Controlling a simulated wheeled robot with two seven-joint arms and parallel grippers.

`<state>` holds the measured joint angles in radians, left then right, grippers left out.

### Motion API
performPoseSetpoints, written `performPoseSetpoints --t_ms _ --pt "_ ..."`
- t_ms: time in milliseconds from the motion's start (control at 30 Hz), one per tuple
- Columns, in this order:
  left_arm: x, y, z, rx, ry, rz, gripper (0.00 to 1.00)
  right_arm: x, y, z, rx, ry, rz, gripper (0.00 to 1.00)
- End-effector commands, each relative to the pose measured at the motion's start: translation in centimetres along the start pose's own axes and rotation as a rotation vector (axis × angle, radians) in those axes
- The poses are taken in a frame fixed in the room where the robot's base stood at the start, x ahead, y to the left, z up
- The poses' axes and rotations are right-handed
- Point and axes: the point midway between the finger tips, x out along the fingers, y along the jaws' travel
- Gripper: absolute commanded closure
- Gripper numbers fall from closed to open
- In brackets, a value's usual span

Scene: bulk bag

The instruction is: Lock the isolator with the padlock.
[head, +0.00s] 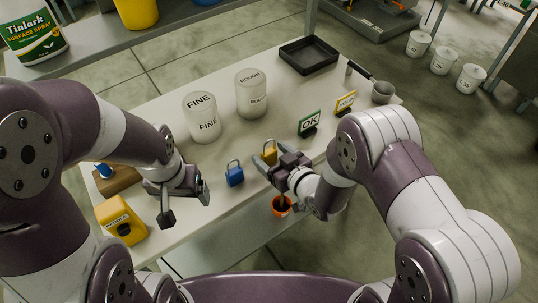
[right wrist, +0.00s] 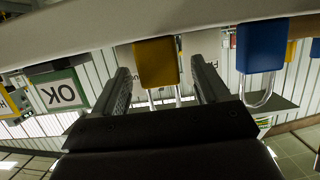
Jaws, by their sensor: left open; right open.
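A yellow padlock (head: 270,155) stands on the white table near its front edge. My right gripper (head: 268,166) is open, with its fingers reaching toward this padlock. In the right wrist view the yellow padlock body (right wrist: 157,62) shows between the two spread fingers, upside down; I cannot tell whether they touch it. A blue padlock (head: 234,174) stands to the left, and shows in the right wrist view (right wrist: 261,46). My left gripper (head: 186,205) is open and empty over the table's front left part. I cannot identify the isolator for certain.
A yellow box (head: 120,222) and a wooden block (head: 117,181) sit at the table's left end. FINE (head: 202,118) and ROUGH (head: 251,95) canisters stand behind the padlocks. An OK sign (head: 310,123) is right. A black tray (head: 309,55) lies far back. An orange cup (head: 282,207) is near my right wrist.

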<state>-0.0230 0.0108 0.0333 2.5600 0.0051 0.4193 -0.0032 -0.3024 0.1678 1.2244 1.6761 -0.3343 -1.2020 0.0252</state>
Motion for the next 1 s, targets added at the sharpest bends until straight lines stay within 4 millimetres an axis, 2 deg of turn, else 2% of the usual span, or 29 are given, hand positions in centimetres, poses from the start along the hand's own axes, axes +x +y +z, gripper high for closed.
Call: performPoseSetpoints --t_ms 167,300,367,667,833,967,1000 --pt "0.0 0.0 0.0 0.000 0.000 0.000 0.16 0.0 0.0 0.0 0.000 0.000 0.000 0.26" --pt "0.0 0.0 0.0 0.000 0.000 0.000 0.16 0.0 0.0 0.0 0.000 0.000 0.000 0.71" --pt "0.0 0.0 0.0 0.000 0.000 0.000 0.16 0.0 0.0 0.0 0.000 0.000 0.000 0.88" --pt "-0.1 0.0 0.0 0.000 0.000 0.000 0.16 -0.1 0.0 -0.2 0.000 0.000 0.000 0.88" --pt "-0.6 0.0 -0.1 0.000 0.000 0.000 0.16 -0.6 0.0 -2.0 -0.001 0.002 0.000 0.88" --pt "-1.1 0.0 -0.1 0.000 0.000 0.000 0.16 -1.3 0.0 -4.5 -0.002 0.004 0.000 0.88" --pt "-1.2 0.0 -0.1 0.000 0.000 0.000 0.16 -2.2 0.7 -4.5 0.000 0.001 0.006 0.88"
